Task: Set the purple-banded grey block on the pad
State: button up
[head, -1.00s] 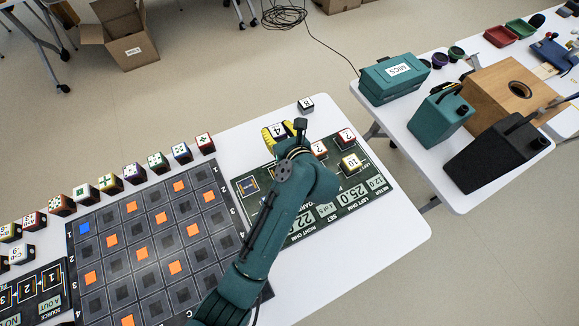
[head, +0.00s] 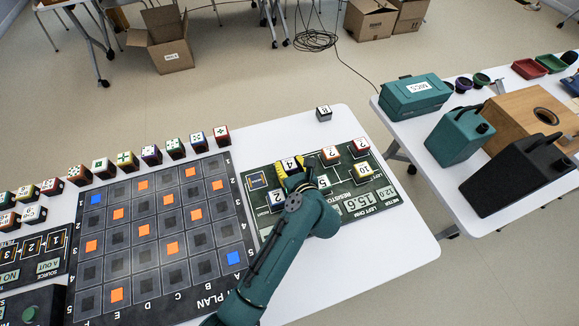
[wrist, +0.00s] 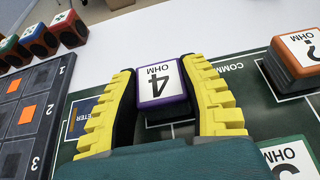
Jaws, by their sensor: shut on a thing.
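The purple-banded grey block (wrist: 163,84) has a white top marked "4 OHM". In the wrist view it sits between the two yellow fingers of my gripper (wrist: 172,95), which is shut on it. In the head view the same block (head: 289,164) is at the far-left part of the green circuit board (head: 388,192), with my gripper (head: 293,178) around it. The outlined pad under or near the block is mostly hidden by the block and fingers. I cannot tell whether its base touches the board.
A grey "8" block (head: 323,113) stands beyond the board. The dark grid board (head: 155,308) lies left. Bare white table (head: 400,238) shows at right.

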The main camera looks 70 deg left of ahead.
jog(key=shift+r, duration=0.1)
jog(key=o, duration=1.1)
jog(key=shift+o, duration=0.2)
jog(key=p+v, duration=0.4)
jog(key=v, duration=0.7)
jog(key=shift+d+r, duration=0.1)
jog(key=shift+d, duration=0.45)
